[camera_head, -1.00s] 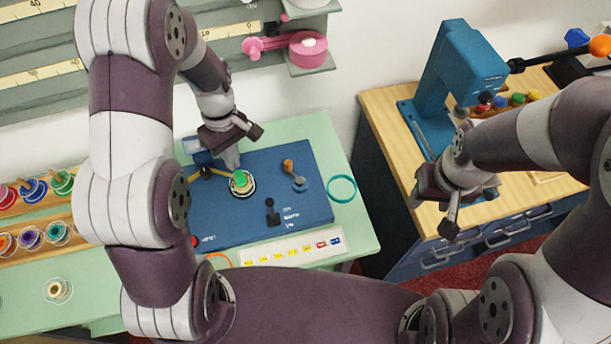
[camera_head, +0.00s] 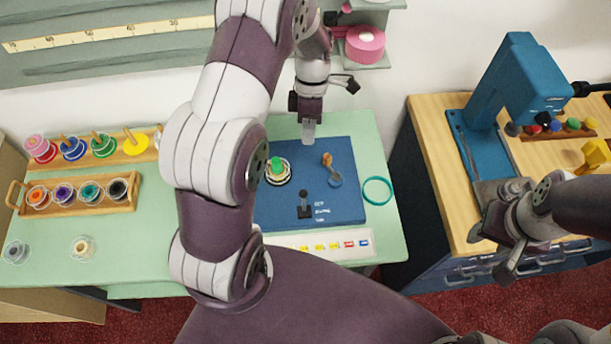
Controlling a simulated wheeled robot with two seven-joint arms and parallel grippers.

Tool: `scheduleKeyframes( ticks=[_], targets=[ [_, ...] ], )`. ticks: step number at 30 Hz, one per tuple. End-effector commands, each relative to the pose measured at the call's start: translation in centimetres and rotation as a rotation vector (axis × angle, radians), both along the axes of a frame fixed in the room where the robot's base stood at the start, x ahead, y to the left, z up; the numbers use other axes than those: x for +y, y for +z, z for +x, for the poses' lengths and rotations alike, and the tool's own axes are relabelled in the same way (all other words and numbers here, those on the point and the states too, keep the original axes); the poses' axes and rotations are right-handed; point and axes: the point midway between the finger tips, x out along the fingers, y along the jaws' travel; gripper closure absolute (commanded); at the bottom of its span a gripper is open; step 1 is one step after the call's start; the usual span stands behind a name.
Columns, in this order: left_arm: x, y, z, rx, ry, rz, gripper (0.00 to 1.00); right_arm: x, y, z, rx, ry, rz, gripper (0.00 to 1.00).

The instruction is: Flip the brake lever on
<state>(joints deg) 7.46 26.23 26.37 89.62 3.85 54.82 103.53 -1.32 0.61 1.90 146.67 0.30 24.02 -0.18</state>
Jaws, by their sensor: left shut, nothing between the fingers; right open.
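A blue control panel (camera_head: 345,205) lies on the pale green counter. A lever with an orange-brown knob (camera_head: 327,159) stands on its right part, its round base just below the knob. A black lever (camera_head: 304,204) stands nearer the front, beside small white lettering I cannot read. I cannot tell from lettering which one is the brake. A green knob in a pale ring (camera_head: 277,168) is at the left. My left gripper (camera_head: 308,138) is shut and empty above the panel's back edge, behind and left of the orange-brown knob. My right gripper (camera_head: 492,250) is open at the wooden cabinet's front edge, away from the panel.
A teal ring (camera_head: 377,190) lies right of the panel, and a strip of coloured labels (camera_head: 325,245) in front. Spool racks (camera_head: 110,195) stand at the left. A blue press (camera_head: 518,80) stands on the wooden cabinet (camera_head: 435,150). My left arm hides the panel's left part.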

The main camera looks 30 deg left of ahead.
Motion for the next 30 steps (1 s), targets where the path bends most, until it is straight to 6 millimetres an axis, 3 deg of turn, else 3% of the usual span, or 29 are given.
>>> scheduleKeyframes(
  ticks=[1, 3, 11, 19, 30],
  targets=[
    [-0.1, -1.9, -0.3, 0.0, 0.0, 0.0, 1.0, 0.0, -1.9, 0.0, 0.001, 0.0, 0.0, 0.51],
    [-0.3, -2.3, -0.8, 0.004, 0.0, -0.001, 1.0, 0.0, -0.3, -0.1, 0.002, 0.0, 0.0, 0.51],
    [-0.8, -7.6, -2.4, 0.004, -0.001, -0.001, 1.0, 0.0, 0.7, 0.0, 0.0, 0.0, 0.0, 0.51],
    [-2.0, -8.5, -5.6, 0.0, -0.001, 0.0, 1.0, 0.0, 2.2, 0.0, 0.0, 0.0, 0.0, 0.51],
    [-2.1, -8.8, -6.0, -0.001, -0.001, 0.0, 1.0, 0.0, 2.3, 0.0, 0.001, 0.0, 0.0, 0.51]
  ],
)
